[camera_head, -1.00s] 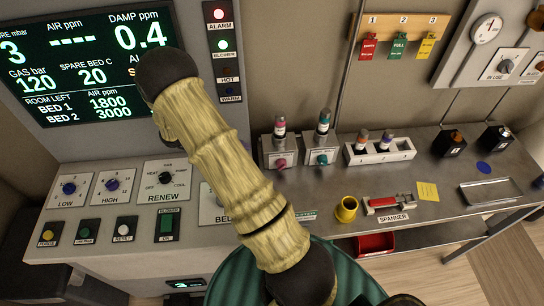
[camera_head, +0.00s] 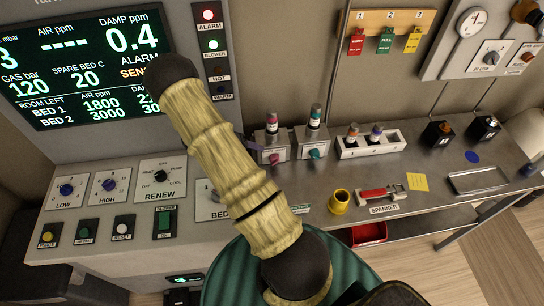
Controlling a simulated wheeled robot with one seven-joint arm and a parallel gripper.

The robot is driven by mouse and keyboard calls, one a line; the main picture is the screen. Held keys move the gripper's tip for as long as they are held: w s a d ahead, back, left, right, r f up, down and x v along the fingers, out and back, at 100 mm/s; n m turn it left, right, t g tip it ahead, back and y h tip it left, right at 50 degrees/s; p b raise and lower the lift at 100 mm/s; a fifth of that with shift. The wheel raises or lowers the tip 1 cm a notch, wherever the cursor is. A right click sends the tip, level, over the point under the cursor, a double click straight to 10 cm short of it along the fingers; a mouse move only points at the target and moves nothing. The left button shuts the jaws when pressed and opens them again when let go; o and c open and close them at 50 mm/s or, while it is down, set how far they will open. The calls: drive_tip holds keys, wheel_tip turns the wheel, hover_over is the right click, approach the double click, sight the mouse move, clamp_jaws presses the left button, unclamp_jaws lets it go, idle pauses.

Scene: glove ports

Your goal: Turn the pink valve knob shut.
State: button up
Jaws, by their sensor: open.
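The pink valve knob (camera_head: 274,158) is on the front of a small pale box at the back of the steel bench, left of a similar box with a teal knob (camera_head: 315,154). A bottle with a pink band (camera_head: 271,122) stands upright on the pink knob's box. How far the knob is turned is too small to tell. My bamboo-like arm link crosses the view just left of the pink knob's box, overlapping the panel behind. My gripper is not visible.
A white rack (camera_head: 370,145) with two bottles stands right of the valves. A yellow cup (camera_head: 339,201), a red spanner (camera_head: 380,192) and a metal tray (camera_head: 478,180) lie on the bench. A control panel with a screen (camera_head: 85,65) fills the left. Bench in front of the knobs looks clear.

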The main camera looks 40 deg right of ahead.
sight(271, 159)
drive_tip(key=p+x, duration=0.2)
drive_tip(key=x, duration=0.7)
drive_tip(key=shift+d+f+p, duration=0.1)
drive_tip(key=shift+d+p, duration=0.15)
drive_tip(key=shift+p, duration=0.15)
